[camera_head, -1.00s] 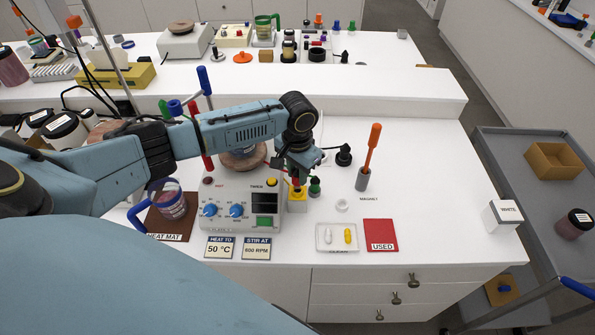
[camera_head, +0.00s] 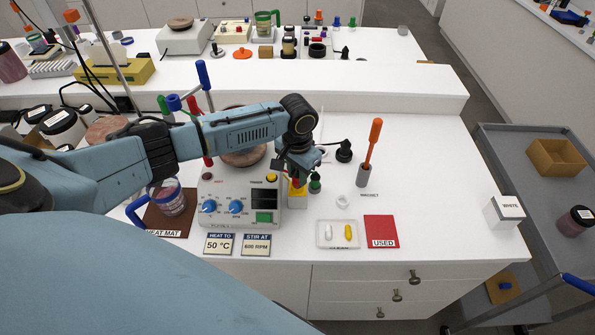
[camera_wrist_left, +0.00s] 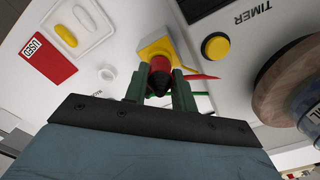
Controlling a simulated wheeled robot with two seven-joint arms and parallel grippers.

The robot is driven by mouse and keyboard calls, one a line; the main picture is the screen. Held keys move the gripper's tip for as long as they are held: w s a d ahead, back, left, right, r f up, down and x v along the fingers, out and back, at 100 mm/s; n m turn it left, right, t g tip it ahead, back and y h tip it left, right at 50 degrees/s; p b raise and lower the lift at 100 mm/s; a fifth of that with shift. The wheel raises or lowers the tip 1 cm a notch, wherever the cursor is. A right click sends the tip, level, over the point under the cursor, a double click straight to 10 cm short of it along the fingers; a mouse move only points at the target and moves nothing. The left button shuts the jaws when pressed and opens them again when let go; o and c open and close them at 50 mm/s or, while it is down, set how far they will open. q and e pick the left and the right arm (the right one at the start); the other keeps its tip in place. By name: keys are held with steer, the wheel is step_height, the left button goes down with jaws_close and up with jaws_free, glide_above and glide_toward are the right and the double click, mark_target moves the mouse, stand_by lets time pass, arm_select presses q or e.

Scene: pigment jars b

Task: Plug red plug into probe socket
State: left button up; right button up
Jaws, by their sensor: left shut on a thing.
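My left gripper (camera_head: 297,172) reaches down over the small yellow block with the probe socket (camera_head: 297,197), at the right side of the hotplate (camera_head: 240,222). In the left wrist view, its two green fingers (camera_wrist_left: 160,92) are shut on the red plug (camera_wrist_left: 160,66), which has a black rear end. The plug is lined up over the yellow block (camera_wrist_left: 152,48) and appears to meet its top. How deep it sits in the socket cannot be told. My right gripper is not in view.
The orange-handled magnet tool (camera_head: 370,153), a clear tray with two stir bars (camera_head: 338,234) and the red USED mat (camera_head: 381,231) are further right.

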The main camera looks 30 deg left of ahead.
mark_target(297, 172)
arm_select(q)
steer(key=shift+f, duration=0.15)
steer(key=o, duration=1)
steer(key=shift+o, duration=0.2)
step_height(297, 172, up, 13)
steer(key=shift+r+b, duration=0.2)
steer(key=shift+b, duration=0.25)
